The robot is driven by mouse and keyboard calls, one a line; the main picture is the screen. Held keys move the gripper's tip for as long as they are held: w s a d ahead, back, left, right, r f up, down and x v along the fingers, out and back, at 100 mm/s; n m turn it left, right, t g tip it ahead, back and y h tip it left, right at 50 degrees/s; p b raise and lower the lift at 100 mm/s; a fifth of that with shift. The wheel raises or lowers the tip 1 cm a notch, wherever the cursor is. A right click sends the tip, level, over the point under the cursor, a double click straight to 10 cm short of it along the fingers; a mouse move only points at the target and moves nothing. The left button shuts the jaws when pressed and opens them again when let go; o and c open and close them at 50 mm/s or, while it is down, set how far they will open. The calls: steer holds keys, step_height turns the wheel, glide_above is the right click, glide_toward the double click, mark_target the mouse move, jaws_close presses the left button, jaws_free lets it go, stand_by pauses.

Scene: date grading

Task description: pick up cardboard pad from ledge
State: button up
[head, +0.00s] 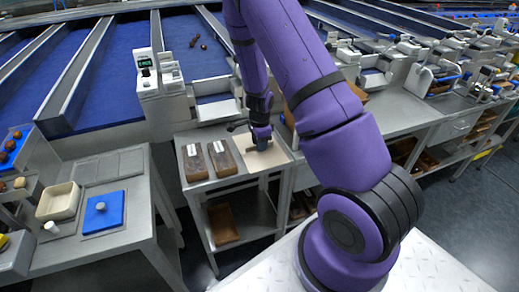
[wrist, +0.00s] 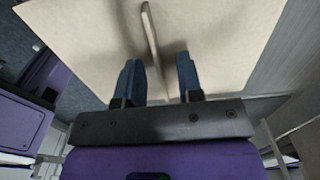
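The cardboard pad (head: 277,157) is a flat beige sheet lying on the grey ledge (head: 228,187) in the head view. In the wrist view the pad (wrist: 222,40) fills most of the upper picture, and a thin raised strip (wrist: 151,35) runs across it. My gripper (head: 262,146) points down over the pad and hides part of it. In the wrist view my gripper (wrist: 159,66) has its two blue fingers apart, with the near end of the strip between them. I cannot tell whether the fingertips touch the pad.
Two dark brown boxes with white labels, one (head: 193,161) and another (head: 222,158), stand just left of the pad. A blue-floored tray (head: 214,99) is behind the ledge.

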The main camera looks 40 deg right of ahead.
steer(key=shift+f, duration=0.1)
jaws_close()
stand_by(0.3)
